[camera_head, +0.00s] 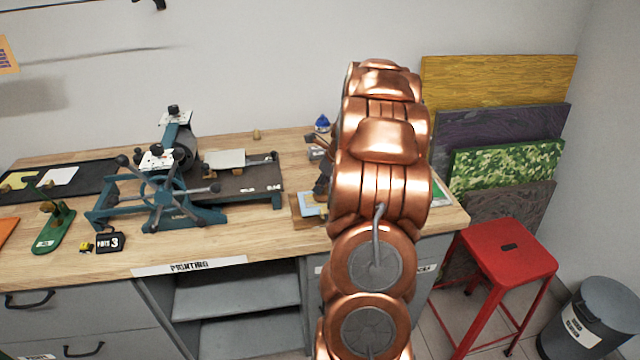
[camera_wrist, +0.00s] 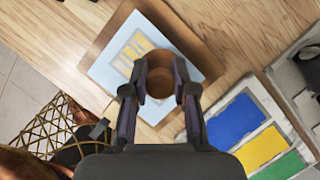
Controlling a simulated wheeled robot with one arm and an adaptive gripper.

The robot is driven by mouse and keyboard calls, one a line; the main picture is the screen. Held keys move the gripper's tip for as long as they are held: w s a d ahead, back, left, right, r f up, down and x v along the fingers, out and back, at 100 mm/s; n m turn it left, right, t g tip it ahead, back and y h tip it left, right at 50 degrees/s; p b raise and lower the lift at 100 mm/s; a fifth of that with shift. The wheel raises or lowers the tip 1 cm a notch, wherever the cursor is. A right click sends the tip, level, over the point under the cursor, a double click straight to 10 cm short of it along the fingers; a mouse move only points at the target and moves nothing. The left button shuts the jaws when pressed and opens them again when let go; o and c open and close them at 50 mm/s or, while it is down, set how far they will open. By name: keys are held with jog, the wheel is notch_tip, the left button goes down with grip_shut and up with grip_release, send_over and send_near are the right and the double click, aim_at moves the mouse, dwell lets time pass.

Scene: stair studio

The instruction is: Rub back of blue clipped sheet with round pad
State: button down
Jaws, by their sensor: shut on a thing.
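The light blue sheet (camera_wrist: 103,72) lies on a brown wooden board (camera_wrist: 212,52) in the wrist view, with a pale and yellow pattern showing on it. In the head view the sheet (camera_head: 310,204) shows just left of my arm. My gripper (camera_wrist: 167,92) has its two dark fingers closed on the sides of a round brown pad (camera_wrist: 168,80). The pad is over the right part of the sheet and hides some of it. I cannot tell whether it touches the sheet. I cannot make out a clip. In the head view my arm hides most of the gripper.
A pale tray with blue (camera_wrist: 235,121), yellow and green patches lies right of the board. A gold wire basket (camera_wrist: 48,125) is at lower left in the wrist view. A teal press (camera_head: 165,190) stands left on the wooden bench; a red stool (camera_head: 507,250) stands right.

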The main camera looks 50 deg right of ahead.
jog(key=shift+s+d+p, duration=0.35)
jog(key=shift+s+d, duration=0.25)
jog(key=shift+d, duration=0.15)
jog(key=shift+s+a, duration=0.45)
jog(key=shift+s, duration=0.05)
jog(key=shift+p, duration=0.3)
jog(key=shift+w+a, duration=0.1)
jog(key=shift+w+a+r+p, duration=0.1)
jog(key=shift+w+a+p, duration=0.35)
jog(key=shift+w+a, duration=0.1)
jog(key=shift+a, duration=0.1)
jog(key=shift+w, duration=0.1)
jog(key=shift+w+a+p, duration=0.5)
jog(key=shift+a, duration=0.35)
